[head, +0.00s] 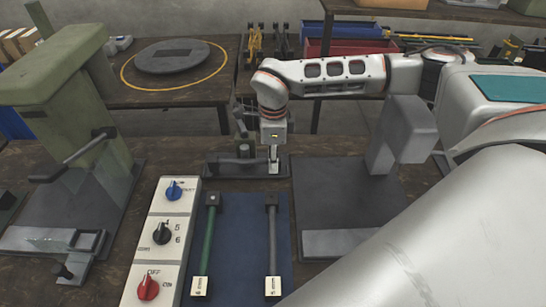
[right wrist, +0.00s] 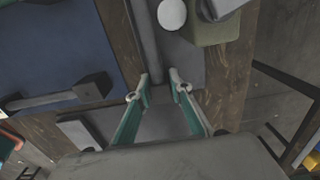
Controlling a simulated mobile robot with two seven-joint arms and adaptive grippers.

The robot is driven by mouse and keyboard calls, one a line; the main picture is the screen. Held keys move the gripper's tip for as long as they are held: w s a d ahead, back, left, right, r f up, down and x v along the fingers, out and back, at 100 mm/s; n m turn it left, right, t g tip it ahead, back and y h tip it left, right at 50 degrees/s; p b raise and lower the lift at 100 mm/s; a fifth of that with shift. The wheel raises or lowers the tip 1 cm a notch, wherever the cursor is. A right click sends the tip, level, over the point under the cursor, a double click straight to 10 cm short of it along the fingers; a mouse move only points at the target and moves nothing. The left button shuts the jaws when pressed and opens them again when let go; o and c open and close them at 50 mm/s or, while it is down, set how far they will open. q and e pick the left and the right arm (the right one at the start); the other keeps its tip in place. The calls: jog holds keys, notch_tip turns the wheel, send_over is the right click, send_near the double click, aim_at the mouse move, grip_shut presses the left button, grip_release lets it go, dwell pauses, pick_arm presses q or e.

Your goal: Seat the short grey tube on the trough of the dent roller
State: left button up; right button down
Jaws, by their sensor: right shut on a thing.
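The dent roller (head: 220,170) stands at the back middle of the bench in the head view, a low dark base with a green post. My right gripper (head: 273,165) points down over its right end. In the right wrist view, my right gripper (right wrist: 161,82) is shut on the short grey tube, whose grey length (right wrist: 146,40) runs away from the fingertips. In the head view the grey tube (head: 238,162) lies level along the roller, left of the fingers. Whether it rests in the trough or is just above it, I cannot tell. My left gripper is not in view.
A blue mat (head: 240,240) in front holds a green rod (head: 208,240) and a grey rod (head: 273,240), with white tags. A control box (head: 160,210) with knobs stands left of it. Green (head: 60,120) and grey (head: 400,140) presses flank the roller.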

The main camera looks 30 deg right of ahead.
jog(key=shift+f, duration=0.75)
dwell(0.7)
jog(key=c, duration=1.7)
grip_release()
notch_tip(320, 180, up, 12)
jog(key=shift+r, duration=0.1)
jog(key=shift+s, duration=0.1)
